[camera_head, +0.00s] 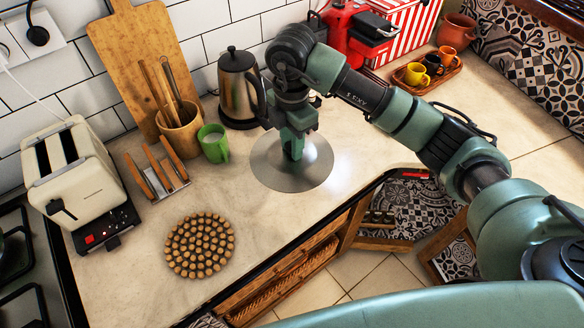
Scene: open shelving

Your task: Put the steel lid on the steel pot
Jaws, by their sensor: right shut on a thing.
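The steel lid (268,168) is a round, flat, shiny disc over the counter at the middle of the view. My right gripper (293,152) points down at its centre and is shut on it; the fingers hide the lid's knob. The lid looks level. I cannot tell whether it rests on the counter or hangs just above it. I do not see a steel pot. My left gripper is not in view.
A steel kettle (238,88) and green mug (214,144) stand left of the lid. A cork trivet (200,245) lies at the front left, near a toast rack (156,177) and toaster (75,177). A wooden tray (440,78) holds cups at the back right.

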